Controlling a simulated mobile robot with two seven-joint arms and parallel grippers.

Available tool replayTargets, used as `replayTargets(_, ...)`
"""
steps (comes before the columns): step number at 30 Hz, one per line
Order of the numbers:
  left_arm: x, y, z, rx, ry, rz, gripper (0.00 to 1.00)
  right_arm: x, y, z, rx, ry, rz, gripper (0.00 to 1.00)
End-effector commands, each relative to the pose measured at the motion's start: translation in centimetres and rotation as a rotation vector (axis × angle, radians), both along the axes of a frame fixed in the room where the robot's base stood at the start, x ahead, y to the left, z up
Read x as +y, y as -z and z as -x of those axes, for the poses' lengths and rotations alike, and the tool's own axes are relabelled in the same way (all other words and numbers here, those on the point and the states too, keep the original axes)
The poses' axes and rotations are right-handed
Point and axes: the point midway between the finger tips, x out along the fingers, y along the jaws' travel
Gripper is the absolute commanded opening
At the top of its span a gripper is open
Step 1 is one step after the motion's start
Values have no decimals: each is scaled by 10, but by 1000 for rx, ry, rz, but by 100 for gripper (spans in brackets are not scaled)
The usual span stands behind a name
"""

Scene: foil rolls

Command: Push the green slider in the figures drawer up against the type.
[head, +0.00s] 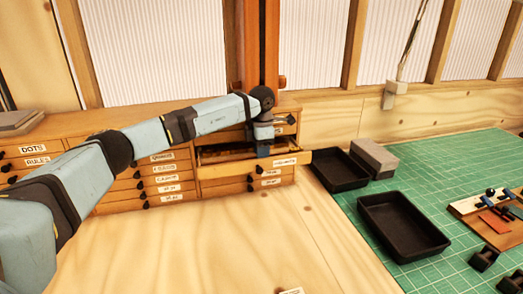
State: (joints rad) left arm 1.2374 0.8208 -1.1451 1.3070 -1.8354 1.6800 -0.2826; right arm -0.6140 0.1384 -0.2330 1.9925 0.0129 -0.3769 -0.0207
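A wooden drawer (232,171) stands pulled out of the low cabinet at the middle of the head view. The label on its front is too small to read surely, so I cannot tell if it is the figures drawer. My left gripper (263,151) points down at this drawer, just behind its front board. Its fingers are small and partly hidden, so I cannot tell whether they are open or touching anything. I cannot make out the green slider or the type; the arm and the drawer front cover much of the inside. My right gripper is not in view.
Closed labelled drawers (162,178) fill the cabinet around the open one. Two black trays, one near the cabinet (341,171) and one nearer (403,226), and a grey block (375,155) are at the right, by the green mat (445,168). The wooden bench top (210,245) in front is mostly clear.

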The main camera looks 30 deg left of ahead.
Motion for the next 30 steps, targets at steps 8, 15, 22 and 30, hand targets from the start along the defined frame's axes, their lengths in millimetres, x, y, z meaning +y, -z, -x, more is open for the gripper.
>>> replayTargets(8, 0, 2, 0, -1, 0, 1, 28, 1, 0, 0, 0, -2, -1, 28)
replayTargets(15, 0, 2, 0, -1, 0, 1, 0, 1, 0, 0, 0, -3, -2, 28)
replayTargets(22, -19, 2, -21, -2, 2, 2, 0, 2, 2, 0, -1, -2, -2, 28)
replayTargets(30, -27, 2, -32, -1, 1, 0, 0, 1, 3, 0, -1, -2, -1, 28)
